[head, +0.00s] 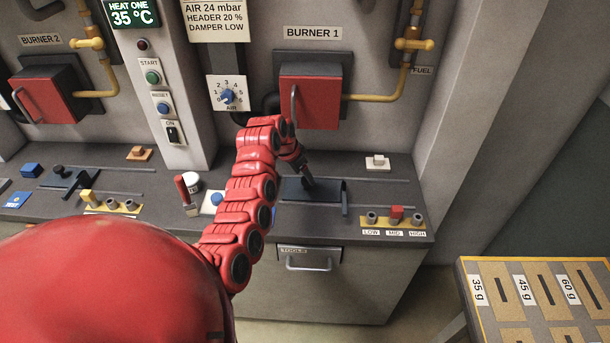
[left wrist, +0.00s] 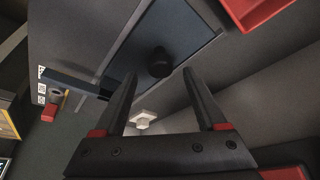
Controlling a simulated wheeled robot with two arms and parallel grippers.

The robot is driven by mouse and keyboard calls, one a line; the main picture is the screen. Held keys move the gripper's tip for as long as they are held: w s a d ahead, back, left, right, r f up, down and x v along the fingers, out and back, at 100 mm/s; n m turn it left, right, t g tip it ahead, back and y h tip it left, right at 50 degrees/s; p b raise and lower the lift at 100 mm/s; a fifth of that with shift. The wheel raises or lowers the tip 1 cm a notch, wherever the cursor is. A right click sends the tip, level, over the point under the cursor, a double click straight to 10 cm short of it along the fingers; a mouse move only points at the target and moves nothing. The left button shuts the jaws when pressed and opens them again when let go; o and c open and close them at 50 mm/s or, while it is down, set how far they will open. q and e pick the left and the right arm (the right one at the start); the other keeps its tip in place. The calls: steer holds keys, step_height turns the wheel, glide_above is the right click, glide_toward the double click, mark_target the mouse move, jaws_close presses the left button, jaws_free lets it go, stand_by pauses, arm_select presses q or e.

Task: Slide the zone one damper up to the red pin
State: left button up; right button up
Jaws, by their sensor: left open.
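The zone one damper is a dark flat plate (head: 294,190) on the bench below the BURNER 1 sign, with a dark upright bar (head: 345,198) at its right end. In the left wrist view the plate (left wrist: 187,30) carries a round black knob (left wrist: 160,62). The red pin (head: 396,213) stands in the yellow strip above the MID label, right of the bar; it also shows in the left wrist view (left wrist: 55,106). My left gripper (head: 304,170) is over the plate, its fingers (left wrist: 159,74) open, with the knob just beyond and between their tips. My right gripper is not in view.
A white block (head: 377,162) sits behind the bar's right side. The red burner door (head: 316,103) with its handle is close behind my left wrist. A drawer handle (head: 309,264) is below the bench edge. Bench space between bar and pin looks clear.

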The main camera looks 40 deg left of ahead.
mark_target(305, 180)
arm_select(q)
steer(key=shift+x, duration=1.5)
jaws_close()
stand_by(0.4)
